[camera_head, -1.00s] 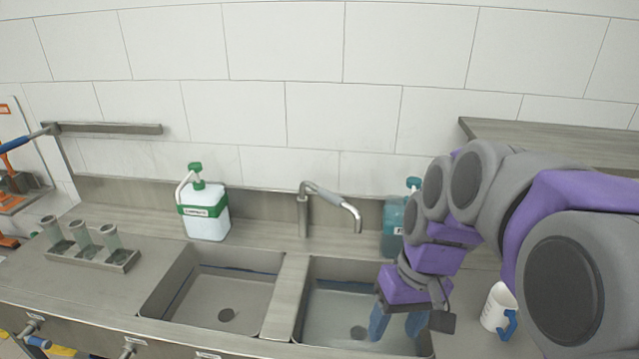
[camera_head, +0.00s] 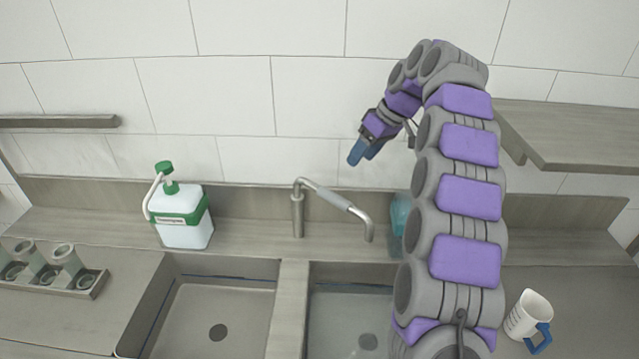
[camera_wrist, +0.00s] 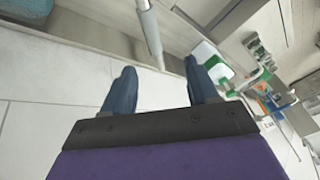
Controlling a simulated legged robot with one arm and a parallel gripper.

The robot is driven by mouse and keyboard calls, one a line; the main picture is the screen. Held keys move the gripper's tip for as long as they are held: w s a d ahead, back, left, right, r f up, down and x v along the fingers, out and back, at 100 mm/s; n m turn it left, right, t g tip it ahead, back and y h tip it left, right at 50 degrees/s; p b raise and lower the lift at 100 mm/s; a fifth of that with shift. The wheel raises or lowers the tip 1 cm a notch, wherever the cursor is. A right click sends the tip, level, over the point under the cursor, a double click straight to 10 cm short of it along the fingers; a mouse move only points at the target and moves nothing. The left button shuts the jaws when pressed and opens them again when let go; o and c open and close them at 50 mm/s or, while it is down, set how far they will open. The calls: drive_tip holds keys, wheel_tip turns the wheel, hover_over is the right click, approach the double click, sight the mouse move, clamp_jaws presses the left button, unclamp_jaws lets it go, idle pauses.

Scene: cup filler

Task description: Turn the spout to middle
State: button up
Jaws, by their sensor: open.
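The metal spout (camera_head: 335,199) rises from the back ledge of the sink in the head view. Its arm points right and toward me, and its bent tip hangs over the right basin (camera_head: 347,317). My gripper (camera_head: 363,155) is above and behind the spout's arm, in front of the tiled wall, pointing down and left. It is open and empty, apart from the spout. In the wrist view the two blue fingers (camera_wrist: 162,88) are spread, and part of the spout (camera_wrist: 150,30) shows beyond the gap between them.
A white jug with a green pump (camera_head: 184,222) stands left of the spout. A teal bottle (camera_head: 399,222) is partly hidden behind my arm. The left basin (camera_head: 214,312) is empty. A shelf (camera_head: 575,137) juts out at upper right.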

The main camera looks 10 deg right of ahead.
drive_tip(key=w+d, duration=0.1)
drive_tip(key=b, duration=0.2)
hover_over(336, 195)
drive_tip(key=s+d, duration=0.1)
drive_tip(key=d, duration=0.1)
wheel_tip(336, 195, down, 10)
drive_tip(key=shift+s+r, duration=0.1)
drive_tip(key=shift+r, duration=0.1)
drive_tip(key=x, duration=0.3)
drive_tip(key=d+x, duration=0.1)
drive_tip(key=x, duration=0.1)
drive_tip(key=shift+w+a+f+b, duration=0.1)
drive_tip(key=shift+w+f+b, duration=0.2)
drive_tip(key=shift+f, duration=0.25)
drive_tip(key=shift+a+f, duration=0.3)
drive_tip(key=shift+a, duration=0.3)
drive_tip(key=shift+d, duration=0.3)
drive_tip(key=c, duration=0.4)
drive_tip(key=shift+a, duration=0.1)
clamp_jaws()
